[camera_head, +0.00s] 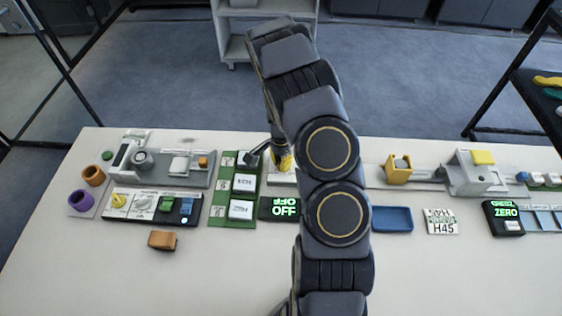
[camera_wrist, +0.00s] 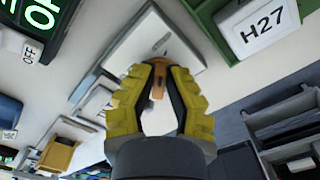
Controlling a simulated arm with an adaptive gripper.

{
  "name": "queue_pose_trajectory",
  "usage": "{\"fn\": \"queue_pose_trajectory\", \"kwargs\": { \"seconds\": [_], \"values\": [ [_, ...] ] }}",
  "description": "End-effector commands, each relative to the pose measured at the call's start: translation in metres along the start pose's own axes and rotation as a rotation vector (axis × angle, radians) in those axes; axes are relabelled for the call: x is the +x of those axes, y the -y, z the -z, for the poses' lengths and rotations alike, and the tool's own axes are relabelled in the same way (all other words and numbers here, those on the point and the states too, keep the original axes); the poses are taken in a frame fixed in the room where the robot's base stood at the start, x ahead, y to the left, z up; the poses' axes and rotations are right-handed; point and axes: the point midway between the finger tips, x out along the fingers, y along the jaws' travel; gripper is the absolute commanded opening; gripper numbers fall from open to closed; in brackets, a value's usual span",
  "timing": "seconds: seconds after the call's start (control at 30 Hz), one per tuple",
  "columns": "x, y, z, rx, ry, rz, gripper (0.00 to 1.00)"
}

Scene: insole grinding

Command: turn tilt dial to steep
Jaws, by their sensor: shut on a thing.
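My gripper (camera_head: 281,160) is over the middle of the bench, beside the green card rack. In the wrist view its yellow fingers (camera_wrist: 160,75) are shut on a small orange-brown piece (camera_wrist: 160,88), with a white plate (camera_wrist: 140,45) behind it. A control panel (camera_head: 128,216) stands at the left of the bench, well away from my gripper. It bears a yellow dial (camera_head: 118,201) and a pale dial (camera_head: 144,203). Their labels are too small to read, so I cannot tell which is the tilt dial or how it is set.
The green card rack (camera_head: 231,222) and a display reading OFF (camera_head: 284,208) are near my gripper. An orange-brown block (camera_head: 163,240) lies in front of the panel. A blue tray (camera_head: 392,218) is right of my arm. The front of the bench is mostly clear.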

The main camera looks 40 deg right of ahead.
Motion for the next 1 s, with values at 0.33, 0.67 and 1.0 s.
{"fn": "queue_pose_trajectory", "kwargs": {
  "seconds": [0.33, 0.67, 1.0],
  "values": [
    [0.0014, 0.0, -0.0008, 0.106, 0.003, -0.003, 0.0],
    [0.0014, 0.0001, -0.0009, 0.115, 0.002, -0.003, 0.0],
    [0.0009, 0.0003, -0.0006, 0.114, 0.002, -0.002, 0.41]
  ]
}}
